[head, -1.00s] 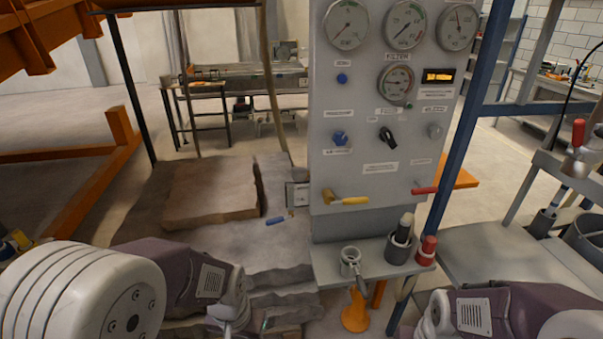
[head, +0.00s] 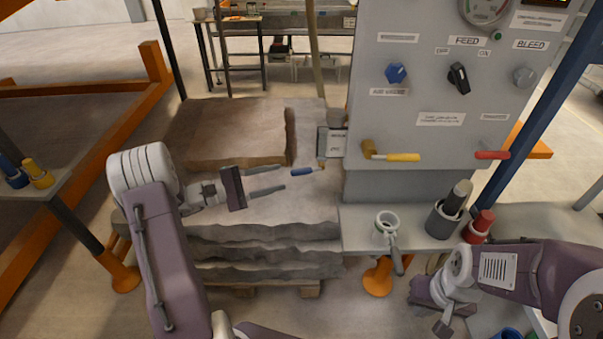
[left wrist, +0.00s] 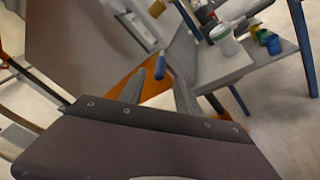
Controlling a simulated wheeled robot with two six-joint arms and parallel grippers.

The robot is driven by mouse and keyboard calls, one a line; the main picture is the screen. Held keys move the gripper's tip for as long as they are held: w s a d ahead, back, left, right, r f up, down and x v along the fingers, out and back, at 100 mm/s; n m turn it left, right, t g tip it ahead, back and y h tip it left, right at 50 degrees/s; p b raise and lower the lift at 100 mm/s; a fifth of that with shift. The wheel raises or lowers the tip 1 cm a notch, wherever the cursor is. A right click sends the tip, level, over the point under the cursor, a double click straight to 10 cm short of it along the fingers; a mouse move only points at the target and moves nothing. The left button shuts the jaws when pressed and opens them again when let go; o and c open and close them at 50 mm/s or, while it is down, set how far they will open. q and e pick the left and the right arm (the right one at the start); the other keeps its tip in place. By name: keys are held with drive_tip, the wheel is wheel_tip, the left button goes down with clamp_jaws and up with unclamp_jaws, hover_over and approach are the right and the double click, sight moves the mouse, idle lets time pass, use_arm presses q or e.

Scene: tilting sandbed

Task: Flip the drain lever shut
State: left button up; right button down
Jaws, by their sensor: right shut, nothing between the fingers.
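Two levers sit low on the grey panel (head: 430,145). One has a yellow handle (head: 402,157) on a brass body, pointing right. The other has a red handle (head: 491,155), roughly level. Their labels are too small to read, so I cannot tell which is the drain lever. My left gripper (head: 282,177) is open and empty over the stone slab, left of the panel and apart from both levers. Its spread fingers also show in the left wrist view (left wrist: 160,92). My right gripper (head: 443,328) is shut and empty, low at the right, below the shelf.
A blue-handled tool (head: 308,171) lies just beyond my left fingertips. The stone stack (head: 240,150) stands left of the panel.

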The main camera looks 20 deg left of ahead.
sight(293, 174)
use_arm(q)
drive_tip(key=x, duration=0.7)
drive_tip(key=shift+w+d, duration=0.1)
drive_tip(key=shift+d, duration=0.2)
drive_tip(key=shift+w+d+f, duration=0.1)
drive_tip(key=shift+w+d, duration=0.05)
drive_tip(key=shift+w, duration=0.1)
clamp_jaws()
idle(0.7)
